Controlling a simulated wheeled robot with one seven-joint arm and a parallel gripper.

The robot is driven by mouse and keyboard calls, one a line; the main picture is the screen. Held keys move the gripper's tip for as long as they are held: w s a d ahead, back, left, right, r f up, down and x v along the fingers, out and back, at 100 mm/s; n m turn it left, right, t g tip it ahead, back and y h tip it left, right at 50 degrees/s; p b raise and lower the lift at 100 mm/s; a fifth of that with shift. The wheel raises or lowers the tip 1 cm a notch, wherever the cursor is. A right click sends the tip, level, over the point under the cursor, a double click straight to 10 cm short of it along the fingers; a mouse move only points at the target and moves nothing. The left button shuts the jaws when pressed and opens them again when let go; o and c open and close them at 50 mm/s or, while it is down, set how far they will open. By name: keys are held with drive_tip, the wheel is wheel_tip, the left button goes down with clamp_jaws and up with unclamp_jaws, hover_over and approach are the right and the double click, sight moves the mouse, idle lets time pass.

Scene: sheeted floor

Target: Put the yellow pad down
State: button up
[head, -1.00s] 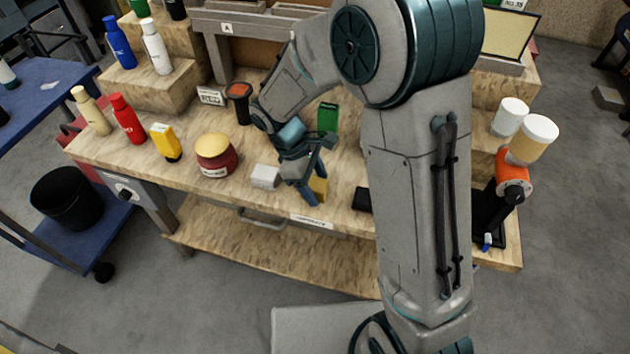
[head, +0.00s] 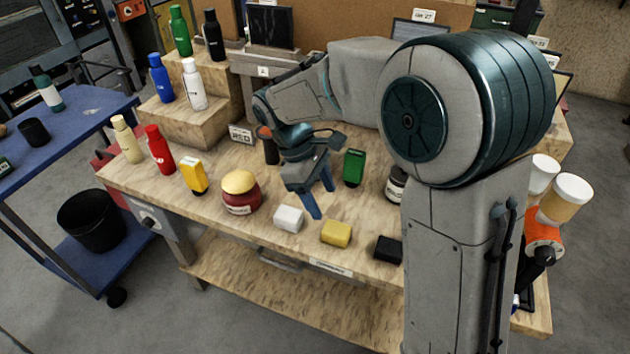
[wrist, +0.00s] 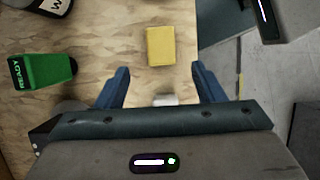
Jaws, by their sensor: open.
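The yellow pad (head: 336,232) lies flat on the wooden bench top near its front edge, between a white block and a black block. In the wrist view the yellow pad (wrist: 161,46) lies ahead of the fingertips, with bare wood around it. My gripper (head: 318,198) is open and empty above the bench, behind and a little left of the pad, apart from it.
A white block (head: 288,218) and a black block (head: 388,249) flank the pad. A green item (head: 353,167) stands behind, and a red jar with a yellow lid (head: 240,193) stands left. Several bottles stand at the far left. Bare wood surrounds the pad.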

drive_tip(key=s+d+r+m+t+y, duration=0.2)
drive_tip(key=s+d+m, duration=0.5)
drive_tip(key=d, duration=0.1)
drive_tip(key=s+d+r+m+t+y, duration=0.2)
drive_tip(key=s+d+m, duration=0.4)
drive_tip(key=d+m, duration=0.1)
drive_tip(key=shift+s+d, duration=0.35)
drive_tip(key=shift+o, duration=0.5)
idle(0.7)
